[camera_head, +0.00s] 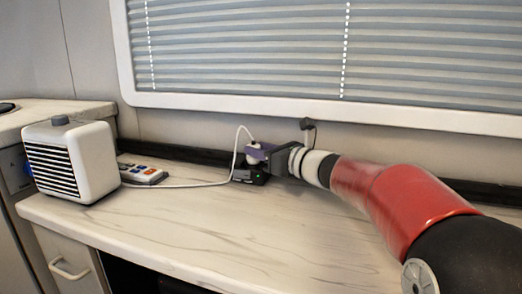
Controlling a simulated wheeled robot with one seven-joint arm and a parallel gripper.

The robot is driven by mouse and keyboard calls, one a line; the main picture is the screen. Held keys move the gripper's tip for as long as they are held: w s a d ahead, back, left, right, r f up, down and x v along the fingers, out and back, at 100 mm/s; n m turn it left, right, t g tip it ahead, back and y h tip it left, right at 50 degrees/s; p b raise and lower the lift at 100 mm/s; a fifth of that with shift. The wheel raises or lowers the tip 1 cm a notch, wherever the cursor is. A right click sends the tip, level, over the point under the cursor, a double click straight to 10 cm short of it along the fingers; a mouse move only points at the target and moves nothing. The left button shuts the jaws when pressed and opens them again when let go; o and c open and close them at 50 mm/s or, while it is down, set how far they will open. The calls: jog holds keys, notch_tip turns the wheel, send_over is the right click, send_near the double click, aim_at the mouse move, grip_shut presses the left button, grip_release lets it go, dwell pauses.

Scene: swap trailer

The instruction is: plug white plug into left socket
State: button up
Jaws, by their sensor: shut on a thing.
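The white plug (253,155) is small in the head view, at the middle of the counter. A white cord (236,150) rises from the plug, arcs over and runs left along the counter toward the white fan-heater box. Just under the gripper is a black socket block (246,174) with a small green light. My fingers hide part of it, and the left socket cannot be made out. I cannot tell whether the plug touches the block or is in it.
A dark plug (307,125) stands up behind my wrist. The window blind is behind. The front of the counter (180,225) is clear.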

jog(key=shift+f, duration=0.2)
jog(key=o, duration=1.1)
jog(key=shift+c, duration=0.2)
